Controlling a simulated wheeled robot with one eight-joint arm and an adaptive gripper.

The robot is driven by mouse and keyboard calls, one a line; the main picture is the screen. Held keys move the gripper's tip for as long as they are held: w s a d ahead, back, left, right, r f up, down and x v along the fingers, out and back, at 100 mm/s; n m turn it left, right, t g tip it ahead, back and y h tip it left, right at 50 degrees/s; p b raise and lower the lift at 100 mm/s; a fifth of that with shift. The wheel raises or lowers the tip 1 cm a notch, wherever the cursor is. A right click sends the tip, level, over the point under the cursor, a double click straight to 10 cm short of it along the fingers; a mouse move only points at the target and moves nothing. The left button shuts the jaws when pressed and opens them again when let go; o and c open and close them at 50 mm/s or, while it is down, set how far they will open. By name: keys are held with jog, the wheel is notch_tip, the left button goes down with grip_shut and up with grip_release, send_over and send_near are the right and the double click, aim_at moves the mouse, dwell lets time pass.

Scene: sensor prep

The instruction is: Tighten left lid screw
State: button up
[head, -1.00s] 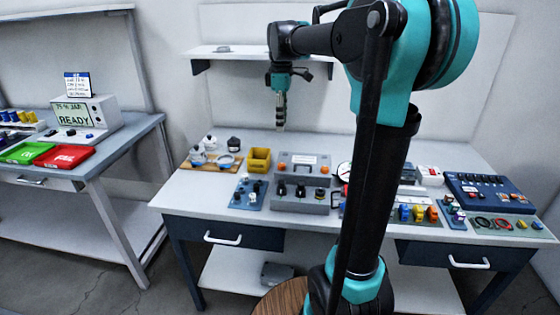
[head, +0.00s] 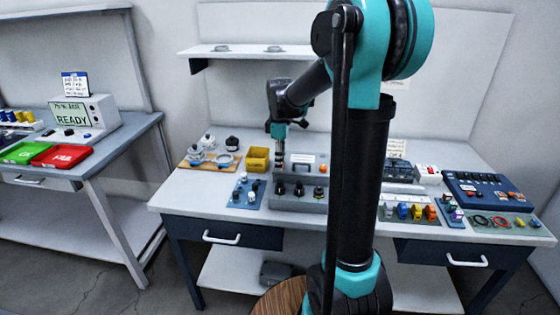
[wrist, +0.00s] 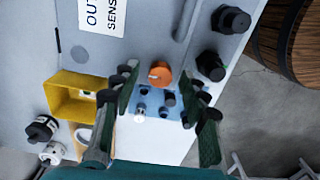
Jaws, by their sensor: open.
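A grey sensor box (head: 300,203) stands on the middle workbench, with a labelled lid (head: 303,172). One orange lid screw (head: 322,169) shows at the lid's right end. In the wrist view the left orange lid screw (wrist: 159,73), with a slot in its top, appears between my finger pads. My gripper (head: 280,166) hides that screw in the head view. My gripper (wrist: 166,92) is open and points down over the lid's left end. I cannot tell whether a finger touches the screw.
A yellow bin (head: 257,160) stands close left of the box; it is near the left finger in the wrist view (wrist: 76,97). Black knobs (wrist: 211,66) line the box front. A blue board (head: 246,194) with small parts lies left of the box.

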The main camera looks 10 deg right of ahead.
grip_shut()
dwell(0.3)
